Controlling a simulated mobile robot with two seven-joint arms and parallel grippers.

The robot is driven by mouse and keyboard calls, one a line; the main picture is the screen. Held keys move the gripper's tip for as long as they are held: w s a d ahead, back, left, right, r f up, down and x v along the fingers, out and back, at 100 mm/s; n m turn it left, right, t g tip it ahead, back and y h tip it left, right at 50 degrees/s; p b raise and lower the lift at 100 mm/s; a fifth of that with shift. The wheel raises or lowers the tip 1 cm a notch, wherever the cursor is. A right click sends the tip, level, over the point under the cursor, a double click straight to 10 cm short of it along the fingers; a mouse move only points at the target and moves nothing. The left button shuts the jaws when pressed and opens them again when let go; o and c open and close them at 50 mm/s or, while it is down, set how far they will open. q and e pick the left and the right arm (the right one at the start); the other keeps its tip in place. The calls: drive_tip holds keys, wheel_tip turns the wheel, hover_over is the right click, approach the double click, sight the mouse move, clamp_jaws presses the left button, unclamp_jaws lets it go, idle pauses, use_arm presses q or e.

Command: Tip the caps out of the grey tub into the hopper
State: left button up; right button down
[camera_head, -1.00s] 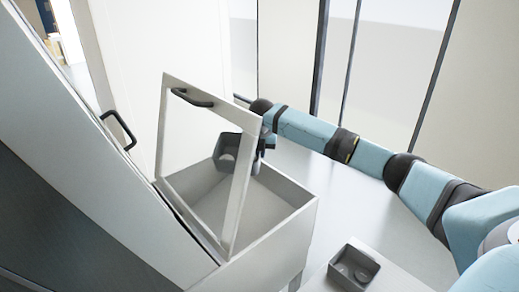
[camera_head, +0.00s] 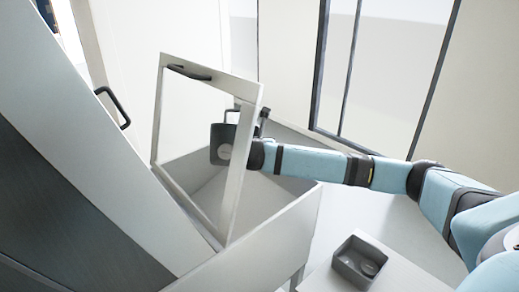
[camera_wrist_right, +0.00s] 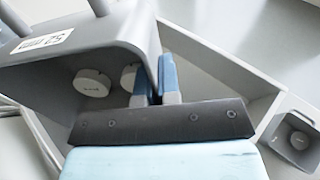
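The held grey tub (camera_head: 220,136) is over the open hopper (camera_head: 275,222), seen through the hopper's raised, framed lid. The tub is steeply tilted, and a pale cap (camera_head: 225,152) shows inside it. In the right wrist view the tub (camera_wrist_right: 108,38) has a white label, and two round caps (camera_wrist_right: 92,82) show inside its mouth. My right gripper (camera_wrist_right: 157,78) is shut on the tub's wall, one finger on each side. The hopper (camera_wrist_right: 225,75) lies below; no caps show on the part of its floor in view. My left gripper is not in view.
A second grey tub (camera_head: 358,262) with something round in it stands on a pale surface at the lower right. The raised lid frame (camera_head: 238,165) stands between the head camera and the held tub. A black handle (camera_head: 113,107) sticks out of the machine at left.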

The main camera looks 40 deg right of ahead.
drive_tip(key=shift+s+a+f+t+h+b, duration=0.1)
drive_tip(key=shift+s+f+t+h+b, duration=0.05)
drive_tip(key=shift+f+t+h+b, duration=0.35)
wheel_tip(320, 180, down, 2)
drive_tip(key=t+h+b, duration=0.3)
drive_tip(key=t+b, duration=0.1)
drive_tip(key=b, duration=0.3)
drive_tip(key=shift+s+a+h, duration=0.1)
drive_tip(key=shift+h, duration=0.3)
drive_tip(key=shift+t+b, duration=0.4)
drive_tip(key=shift+b, duration=0.25)
drive_tip(key=shift+h+b, duration=0.4)
drive_tip(key=shift+b, duration=0.1)
drive_tip(key=shift+r+t, duration=0.1)
drive_tip(key=shift+t, duration=0.2)
